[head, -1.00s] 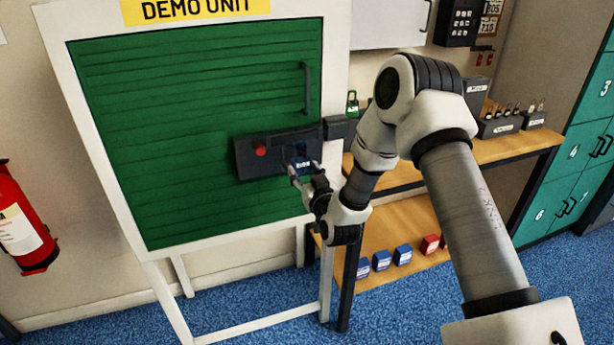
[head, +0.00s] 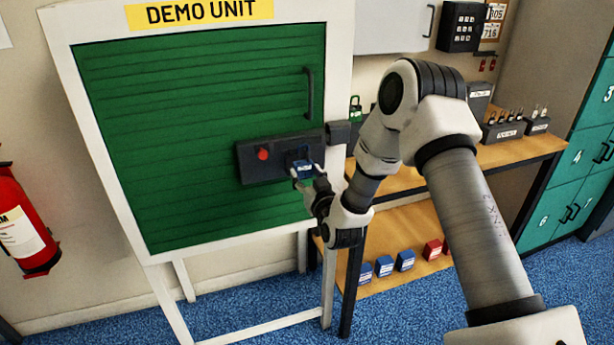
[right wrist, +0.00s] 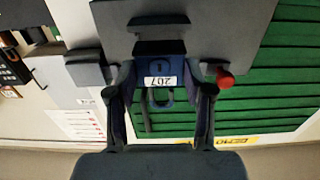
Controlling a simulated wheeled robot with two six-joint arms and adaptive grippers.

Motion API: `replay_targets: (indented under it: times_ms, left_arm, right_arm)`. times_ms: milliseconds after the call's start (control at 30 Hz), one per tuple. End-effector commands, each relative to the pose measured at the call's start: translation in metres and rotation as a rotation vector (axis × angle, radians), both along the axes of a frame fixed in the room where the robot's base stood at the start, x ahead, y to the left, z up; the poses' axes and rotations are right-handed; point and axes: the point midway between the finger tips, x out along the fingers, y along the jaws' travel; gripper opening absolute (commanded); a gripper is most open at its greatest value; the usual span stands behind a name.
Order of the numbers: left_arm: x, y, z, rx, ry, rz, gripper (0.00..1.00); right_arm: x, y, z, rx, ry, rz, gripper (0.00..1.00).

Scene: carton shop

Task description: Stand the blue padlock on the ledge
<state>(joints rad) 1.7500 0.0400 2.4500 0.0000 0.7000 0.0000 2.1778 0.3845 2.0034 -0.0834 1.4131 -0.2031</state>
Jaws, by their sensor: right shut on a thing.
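The blue padlock (head: 302,168) is in front of the dark grey plate (head: 250,172) on the green shutter. My right gripper (head: 307,170) is shut on it. In the right wrist view, which is upside down, the padlock (right wrist: 160,72) sits between the two fingers (right wrist: 160,88), with a white 207 label and its shackle pointing up in the room. A dark ledge (right wrist: 158,47) on the plate lies just beneath the padlock's base. I cannot tell whether they touch. My left gripper is not in view.
A red knob (head: 263,154) is on the plate, left of the padlock. A dark block (head: 338,132) is at its right. A wooden bench (head: 500,153) stands right, with a green padlock (head: 355,110) on it.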

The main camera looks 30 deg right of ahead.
Motion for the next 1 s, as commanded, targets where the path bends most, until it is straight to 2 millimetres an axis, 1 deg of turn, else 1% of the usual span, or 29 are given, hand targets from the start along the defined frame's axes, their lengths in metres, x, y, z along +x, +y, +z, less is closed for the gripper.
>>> replay_targets:
  times_ms: [167,800,1000]
  left_arm:
    - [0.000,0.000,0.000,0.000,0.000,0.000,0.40]
    - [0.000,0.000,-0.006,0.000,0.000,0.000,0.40]
    - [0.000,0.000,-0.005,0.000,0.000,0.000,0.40]
  right_arm:
    - [0.002,0.000,0.000,0.000,-0.002,0.000,0.21]
    - [0.023,-0.006,0.000,0.000,-0.002,0.000,0.21]
    - [0.023,-0.006,0.001,0.000,-0.002,0.000,0.21]
